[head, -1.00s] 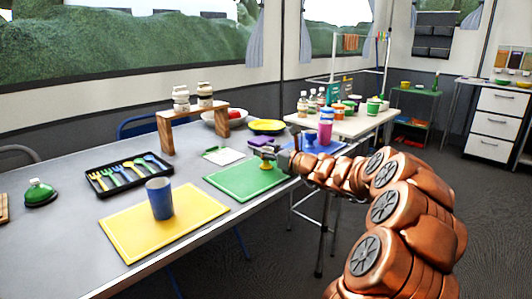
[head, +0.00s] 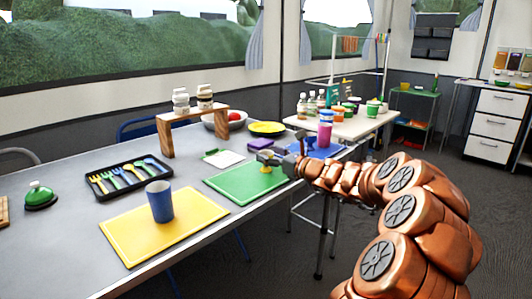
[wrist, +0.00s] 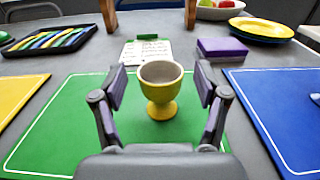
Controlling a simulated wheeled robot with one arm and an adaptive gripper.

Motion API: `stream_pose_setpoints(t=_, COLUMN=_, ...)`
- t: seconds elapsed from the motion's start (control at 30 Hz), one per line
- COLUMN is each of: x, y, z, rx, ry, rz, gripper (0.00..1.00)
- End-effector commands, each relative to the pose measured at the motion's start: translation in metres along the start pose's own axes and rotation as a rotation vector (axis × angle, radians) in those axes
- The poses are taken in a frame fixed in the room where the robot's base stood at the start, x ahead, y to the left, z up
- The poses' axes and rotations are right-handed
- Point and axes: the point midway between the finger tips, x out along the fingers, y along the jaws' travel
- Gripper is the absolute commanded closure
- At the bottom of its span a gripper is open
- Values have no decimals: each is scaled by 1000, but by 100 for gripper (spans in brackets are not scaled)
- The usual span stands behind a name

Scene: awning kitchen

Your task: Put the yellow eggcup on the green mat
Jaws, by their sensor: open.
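The yellow eggcup (wrist: 161,92) stands upright on the green mat (wrist: 70,130) in the wrist view. My gripper (wrist: 160,97) is open, with one finger on each side of the eggcup and a visible gap on both sides. In the head view the eggcup (head: 266,170) shows as a small yellow shape on the green mat (head: 235,187), partly hidden by my gripper (head: 268,160).
A yellow mat (head: 190,228) with a blue cup (head: 160,201) lies to the left, a blue mat (wrist: 270,110) to the right. A clipboard (wrist: 146,52) and a purple box (wrist: 222,48) lie behind. A cutlery tray (head: 128,177) and wooden stand (head: 166,139) are farther left.

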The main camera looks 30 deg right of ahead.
Motion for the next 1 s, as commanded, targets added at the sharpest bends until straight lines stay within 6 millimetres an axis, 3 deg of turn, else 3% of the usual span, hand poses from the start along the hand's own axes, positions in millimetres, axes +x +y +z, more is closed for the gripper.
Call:
stream_pose_setpoints(t=0.2, x=-43, y=-1, z=3, rx=3, ry=-1, rz=-2, gripper=27)
stream_pose_setpoints(t=0.5, x=-85, y=-1, z=2, rx=0, ry=-1, rz=-2, gripper=27)
stream_pose_setpoints(t=0.7, x=-97, y=0, z=1, rx=0, ry=-1, rz=0, gripper=27)
stream_pose_setpoints(t=1.0, x=-99, y=0, z=0, rx=-1, ry=0, rz=1, gripper=27)
